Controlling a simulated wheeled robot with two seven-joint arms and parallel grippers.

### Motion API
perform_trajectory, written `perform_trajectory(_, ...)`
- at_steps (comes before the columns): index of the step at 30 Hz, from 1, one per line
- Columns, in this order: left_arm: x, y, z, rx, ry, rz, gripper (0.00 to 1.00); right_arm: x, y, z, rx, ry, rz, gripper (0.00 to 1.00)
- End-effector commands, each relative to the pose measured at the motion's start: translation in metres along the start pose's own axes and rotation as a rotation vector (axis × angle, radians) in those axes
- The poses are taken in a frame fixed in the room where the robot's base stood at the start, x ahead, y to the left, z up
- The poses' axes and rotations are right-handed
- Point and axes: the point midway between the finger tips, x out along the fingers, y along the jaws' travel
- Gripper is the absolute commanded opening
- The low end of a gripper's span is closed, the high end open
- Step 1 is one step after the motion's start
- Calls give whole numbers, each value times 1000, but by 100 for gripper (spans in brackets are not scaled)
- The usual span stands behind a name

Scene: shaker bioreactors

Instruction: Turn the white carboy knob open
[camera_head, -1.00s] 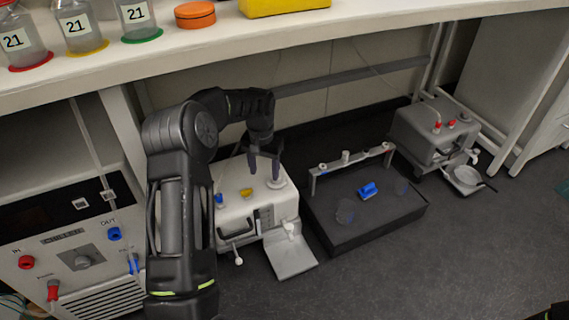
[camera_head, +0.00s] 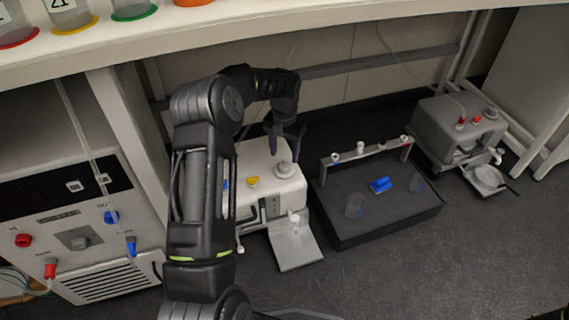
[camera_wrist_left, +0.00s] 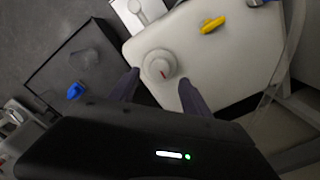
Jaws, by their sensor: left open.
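My left gripper (camera_head: 285,152) is open and empty, pointing down above the knob. In the left wrist view the knob (camera_wrist_left: 158,65) shows a red mark and lies just beyond and between the fingertips (camera_wrist_left: 158,90), with a gap on both sides. I cannot tell whether the fingers reach down to the knob's height. My right gripper is not in view.
A yellow piece (camera_head: 252,181) sits on the carboy top. A black tray (camera_head: 345,225) with a blue piece (camera_head: 380,184) stands to the right, and a grey carboy (camera_head: 450,130) beyond it. A control unit (camera_head: 80,240) is at left.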

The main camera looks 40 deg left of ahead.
Motion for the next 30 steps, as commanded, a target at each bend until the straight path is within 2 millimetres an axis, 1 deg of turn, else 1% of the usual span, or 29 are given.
perform_trajectory(1,13,0,0,0,-2,1,56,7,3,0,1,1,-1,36)
perform_trajectory(3,24,0,1,-1,-3,1,56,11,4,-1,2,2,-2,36)
perform_trajectory(6,38,-1,0,-1,-1,0,56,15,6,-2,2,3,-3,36)
perform_trajectory(9,47,-1,0,-2,-1,-1,56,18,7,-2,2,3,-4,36)
perform_trajectory(12,50,0,0,-1,-1,0,56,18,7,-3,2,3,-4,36)
perform_trajectory(20,50,0,0,-1,0,-1,55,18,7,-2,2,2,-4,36)
perform_trajectory(30,50,0,0,-1,0,-1,27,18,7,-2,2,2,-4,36)
